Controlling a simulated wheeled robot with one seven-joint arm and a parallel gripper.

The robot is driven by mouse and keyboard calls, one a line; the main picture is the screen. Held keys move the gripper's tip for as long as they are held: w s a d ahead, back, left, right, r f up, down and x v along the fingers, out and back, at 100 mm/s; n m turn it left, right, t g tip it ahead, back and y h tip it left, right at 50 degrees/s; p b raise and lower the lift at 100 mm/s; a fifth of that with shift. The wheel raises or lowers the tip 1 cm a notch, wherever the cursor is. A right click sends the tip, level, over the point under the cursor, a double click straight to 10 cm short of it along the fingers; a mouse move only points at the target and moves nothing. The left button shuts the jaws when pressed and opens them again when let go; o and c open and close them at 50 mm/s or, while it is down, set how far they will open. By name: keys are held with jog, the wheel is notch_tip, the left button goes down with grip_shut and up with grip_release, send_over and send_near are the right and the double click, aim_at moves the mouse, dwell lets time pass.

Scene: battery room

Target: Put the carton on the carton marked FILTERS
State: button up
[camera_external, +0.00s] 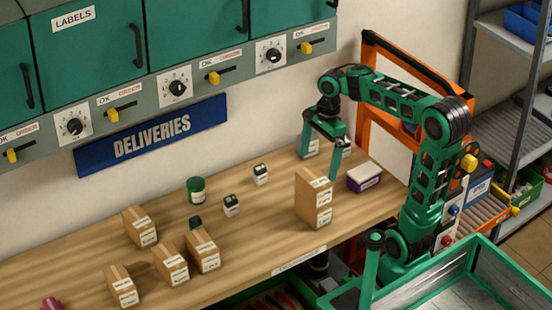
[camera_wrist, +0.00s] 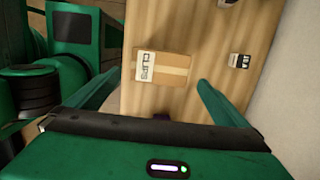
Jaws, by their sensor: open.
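A tall brown carton shape (camera_external: 311,203) stands on the right part of the bench; it looks like cartons stacked, with labels on its front. In the wrist view the top carton (camera_wrist: 172,72) shows tape and a label that seems to read CLIPS. My gripper (camera_external: 319,166) is open and empty above and behind this stack. In the wrist view its fingers (camera_wrist: 160,84) lie left and right of the carton, apart from it. More brown cartons stand to the left: one at the back (camera_external: 140,227) and several in front (camera_external: 203,251). I cannot read FILTERS on any label.
A purple and white box (camera_external: 364,177) stands right of the stack. Small black and white boxes (camera_external: 260,174) and a green tin (camera_external: 196,190) stand left. The wall with the DELIVERIES sign (camera_external: 152,136) runs behind. Bare bench (camera_external: 270,235) lies left of the stack.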

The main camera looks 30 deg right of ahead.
jog(key=shift+d+r, duration=0.15)
jog(key=shift+r, duration=0.9)
jog(key=s+d+f+n, duration=0.5)
jog(key=s+d+f, duration=0.2)
jog(key=d, duration=0.3)
jog(key=s+d+f+n+h, duration=0.1)
jog(key=s+d+f+n, duration=0.5)
jog(key=s+d, duration=0.3)
jog(key=shift+s+d+f+n+h, duration=0.35)
jog(key=shift+d+f, duration=0.2)
jog(key=shift+d, duration=0.2)
jog(key=shift+w+f, duration=0.25)
jog(key=shift+w, duration=0.4)
dwell(3.6)
